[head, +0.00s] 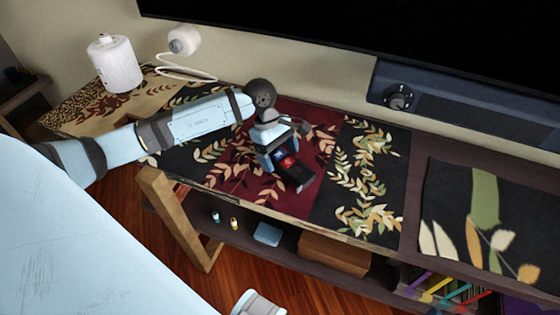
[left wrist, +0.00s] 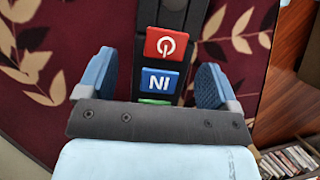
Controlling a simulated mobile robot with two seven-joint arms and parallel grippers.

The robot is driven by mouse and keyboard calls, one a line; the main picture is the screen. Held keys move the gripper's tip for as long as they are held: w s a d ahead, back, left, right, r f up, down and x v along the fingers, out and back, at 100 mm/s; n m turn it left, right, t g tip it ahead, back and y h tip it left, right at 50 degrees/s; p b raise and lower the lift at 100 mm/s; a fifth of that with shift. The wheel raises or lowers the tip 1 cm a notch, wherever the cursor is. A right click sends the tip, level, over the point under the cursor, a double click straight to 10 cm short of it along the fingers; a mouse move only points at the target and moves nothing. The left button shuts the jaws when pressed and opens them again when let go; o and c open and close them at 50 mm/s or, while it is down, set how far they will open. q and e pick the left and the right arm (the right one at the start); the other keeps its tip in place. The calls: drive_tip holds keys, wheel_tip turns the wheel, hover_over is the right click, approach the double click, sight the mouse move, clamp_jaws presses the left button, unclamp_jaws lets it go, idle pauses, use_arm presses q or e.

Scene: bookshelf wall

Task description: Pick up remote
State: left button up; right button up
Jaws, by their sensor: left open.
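The remote (head: 296,176) is black with large red and blue buttons. It lies on the dark red, leaf-patterned part of the cabinet top. In the left wrist view the remote (left wrist: 165,45) runs up the middle of the picture, and its lower end is hidden behind the gripper's body. My right gripper is not in view.
A white cylindrical container (head: 116,65) and a small white device (head: 184,40) stand at the back left. A dark soundbar (head: 460,107) and large black screen (head: 400,30) are behind. A lower shelf holds a brown box (head: 334,253). The patterned top right of the remote is clear.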

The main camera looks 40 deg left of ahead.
use_arm(q)
drive_tip(key=shift+d+f, duration=0.15)
drive_tip(key=shift+f, duration=0.1)
drive_tip(key=c, duration=1.1)
drive_tip(key=shift+r, duration=0.2)
